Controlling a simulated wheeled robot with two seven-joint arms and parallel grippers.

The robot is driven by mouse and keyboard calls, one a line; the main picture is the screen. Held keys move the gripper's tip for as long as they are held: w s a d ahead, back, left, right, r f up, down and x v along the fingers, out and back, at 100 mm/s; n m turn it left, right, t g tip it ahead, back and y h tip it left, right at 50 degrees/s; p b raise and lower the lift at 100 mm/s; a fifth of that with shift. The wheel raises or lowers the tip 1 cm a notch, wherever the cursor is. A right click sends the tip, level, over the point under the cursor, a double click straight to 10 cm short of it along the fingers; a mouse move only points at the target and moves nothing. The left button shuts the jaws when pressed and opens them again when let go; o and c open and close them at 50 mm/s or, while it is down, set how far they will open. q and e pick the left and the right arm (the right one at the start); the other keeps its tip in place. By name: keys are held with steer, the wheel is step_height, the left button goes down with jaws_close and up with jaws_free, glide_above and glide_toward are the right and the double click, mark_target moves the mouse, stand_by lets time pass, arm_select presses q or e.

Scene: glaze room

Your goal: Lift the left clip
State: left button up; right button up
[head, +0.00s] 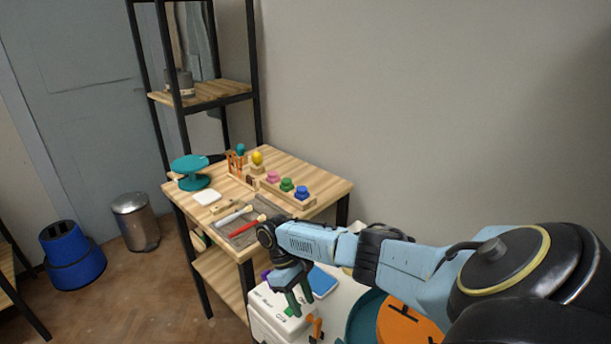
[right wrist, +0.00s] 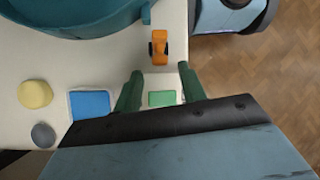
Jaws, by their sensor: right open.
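A small orange clip-like piece (head: 316,327) sits at the edge of a white surface, low in the head view. It also shows in the right wrist view (right wrist: 159,48), just beyond my fingertips and roughly in line with the gap between them. I see only one such piece clearly, so I cannot tell whether it is the left clip. My right gripper (head: 299,303) has green fingers, spread and empty; they also show in the right wrist view (right wrist: 160,72). The fingers appear apart from the orange piece. My left gripper is not in view.
A teal basin (right wrist: 75,24) stands close beyond the orange piece. A blue rectangle (right wrist: 90,104), a green rectangle (right wrist: 162,98) and a yellow round piece (right wrist: 34,94) lie nearby. A wooden table (head: 320,184) with tools and coloured pieces stands behind. Open floor lies left.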

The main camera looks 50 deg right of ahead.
steer(key=a+v, duration=0.1)
steer(key=v, duration=0.9)
steer(key=shift+d, duration=0.5)
steer(key=shift+r, duration=0.1)
